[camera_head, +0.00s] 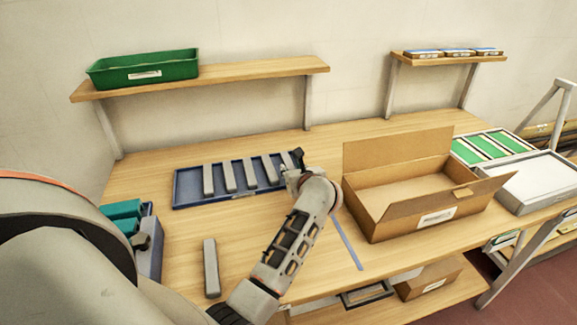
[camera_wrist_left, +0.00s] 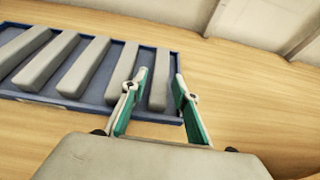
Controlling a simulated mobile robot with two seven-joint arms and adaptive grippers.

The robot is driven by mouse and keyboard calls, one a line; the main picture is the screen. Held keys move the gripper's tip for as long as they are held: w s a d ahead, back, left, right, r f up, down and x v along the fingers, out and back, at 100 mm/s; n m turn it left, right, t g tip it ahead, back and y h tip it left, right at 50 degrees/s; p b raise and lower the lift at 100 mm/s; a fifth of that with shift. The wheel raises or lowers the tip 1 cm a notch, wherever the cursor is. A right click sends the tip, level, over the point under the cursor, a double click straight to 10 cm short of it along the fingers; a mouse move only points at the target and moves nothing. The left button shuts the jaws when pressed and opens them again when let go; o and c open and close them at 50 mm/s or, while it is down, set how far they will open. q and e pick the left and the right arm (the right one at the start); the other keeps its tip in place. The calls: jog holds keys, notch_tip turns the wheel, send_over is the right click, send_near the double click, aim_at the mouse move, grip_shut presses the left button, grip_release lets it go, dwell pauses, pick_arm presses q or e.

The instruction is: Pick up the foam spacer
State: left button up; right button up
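Several grey bar-shaped foam spacers (camera_head: 229,177) lie side by side in a shallow blue tray (camera_head: 181,201) on the bench. Another grey bar (camera_head: 211,268) lies alone on the wood in front of the tray. My left gripper (camera_head: 296,160) is at the tray's right end and partly hides the rightmost bar. In the left wrist view its teal-padded fingers (camera_wrist_left: 161,80) are open, with the rightmost bar (camera_wrist_left: 159,84) showing between them. Whether the fingers touch it I cannot tell. My right gripper is in neither view.
An open cardboard box (camera_head: 405,213) stands right of the tray, beside a blue strip (camera_head: 347,240). A blue bin with teal items (camera_head: 122,212) stands at the left. A shelf with a green bin (camera_head: 145,70) hangs above.

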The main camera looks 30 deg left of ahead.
aim_at(290, 165)
pick_arm(q)
jog(key=x, duration=0.4)
jog(key=shift+w+a+f, duration=0.1)
jog(key=shift+w+f, duration=0.15)
jog(key=c, duration=0.6)
jog(key=shift+o, duration=0.2)
